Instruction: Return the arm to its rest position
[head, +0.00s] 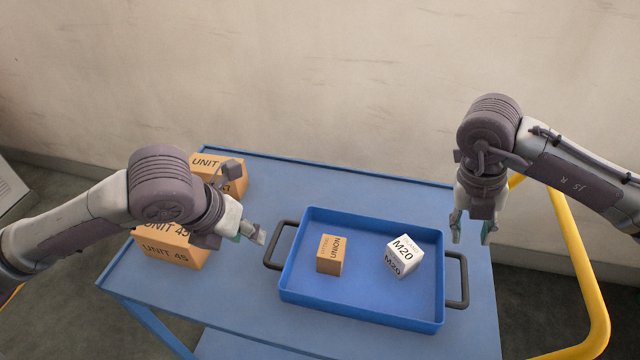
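My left gripper (250,232) is over the table at the left side of the blue tray (375,317), close to the tray's left handle. Its fingers are seen at an angle, and I cannot tell whether they are apart. My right gripper (473,232) hangs pointing down just right of the tray's far right corner. Its two fingers are spread apart with nothing between them. In the tray stand a small orange-brown box marked UNION (329,254) and a white box marked M20 (403,256). Neither gripper touches them.
The tray lies on a blue table (330,177) with dark handles at both ends. A UNIT 45 box (170,250) stands at the left behind my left arm, with another UNIT box (222,172) further back. A yellow rail (588,270) curves at the right. A wall is behind.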

